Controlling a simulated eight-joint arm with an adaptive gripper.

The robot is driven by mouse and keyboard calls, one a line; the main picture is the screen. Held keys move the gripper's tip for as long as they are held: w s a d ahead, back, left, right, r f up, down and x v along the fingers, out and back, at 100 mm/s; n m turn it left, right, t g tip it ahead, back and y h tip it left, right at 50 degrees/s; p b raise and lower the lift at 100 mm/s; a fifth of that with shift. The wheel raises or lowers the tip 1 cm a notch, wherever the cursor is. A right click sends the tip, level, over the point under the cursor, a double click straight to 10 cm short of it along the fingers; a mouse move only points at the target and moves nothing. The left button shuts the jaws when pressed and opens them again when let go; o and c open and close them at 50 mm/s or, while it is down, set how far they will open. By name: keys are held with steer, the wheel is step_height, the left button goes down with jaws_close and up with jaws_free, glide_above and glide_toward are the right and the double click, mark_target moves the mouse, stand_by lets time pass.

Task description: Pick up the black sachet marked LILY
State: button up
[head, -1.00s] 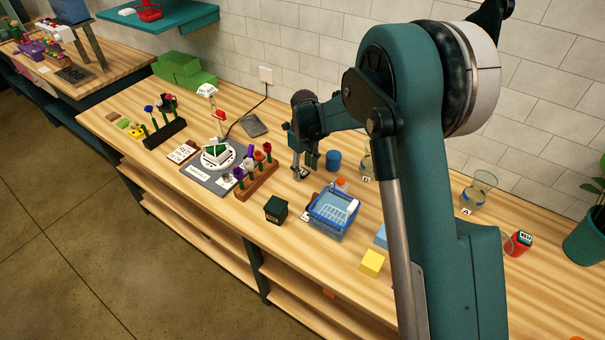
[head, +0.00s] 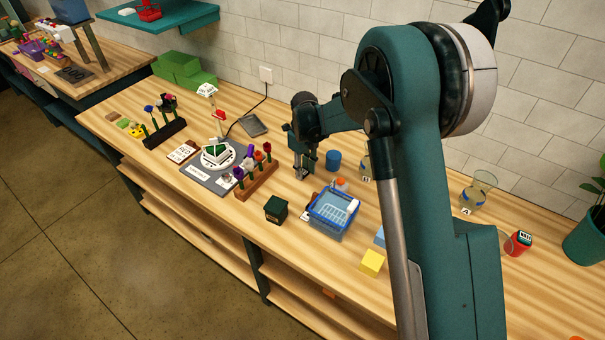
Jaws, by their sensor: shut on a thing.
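My gripper (head: 302,173) is low over the middle of the workbench, between the wooden flower rack and the blue cup. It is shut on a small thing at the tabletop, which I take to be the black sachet. The fingers hide nearly all of it, and no LILY mark can be read from here. I cannot tell whether it is clear of the wood.
A flower rack (head: 257,181) stands left of my gripper, a blue cup (head: 333,160) right. In front are a dark box (head: 276,209) and a blue basket (head: 333,228). A glass jar (head: 478,196) stands further right. A scale-like plate (head: 198,178) lies left.

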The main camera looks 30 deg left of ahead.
mark_target(304, 173)
step_height(304, 173, up, 10)
stand_by(1.0)
stand_by(0.4)
